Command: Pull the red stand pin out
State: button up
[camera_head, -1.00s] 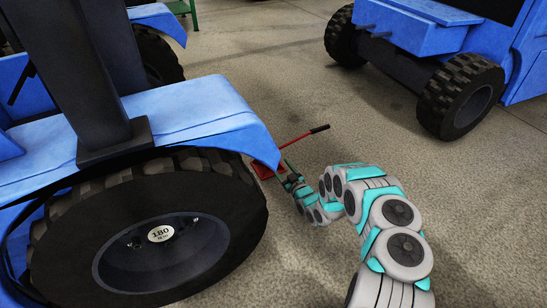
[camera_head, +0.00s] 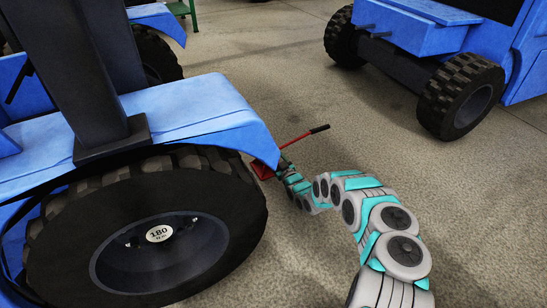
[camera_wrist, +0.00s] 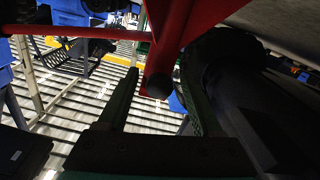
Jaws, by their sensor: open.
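The red stand (camera_head: 262,170) is low on the floor beside the front tyre of the near blue tractor, and a red bar with a black grip (camera_head: 319,129) sticks out to its right. In the wrist view red stand parts (camera_wrist: 172,40) fill the top middle. A dark round end (camera_wrist: 158,86) shows on the red part between my fingers; I cannot tell whether it is the pin. My gripper (camera_wrist: 160,68) is open, one finger on either side of that red part, with no clear grasp. In the head view its fingers are mostly hidden at the stand.
The near tractor's large tyre (camera_head: 148,232) stands close left of the stand, under a blue fender (camera_head: 200,115). A second blue tractor (camera_head: 425,35) stands at the back right.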

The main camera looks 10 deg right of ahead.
jog(key=shift+c, duration=0.3)
grip_shut()
dwell(1.1)
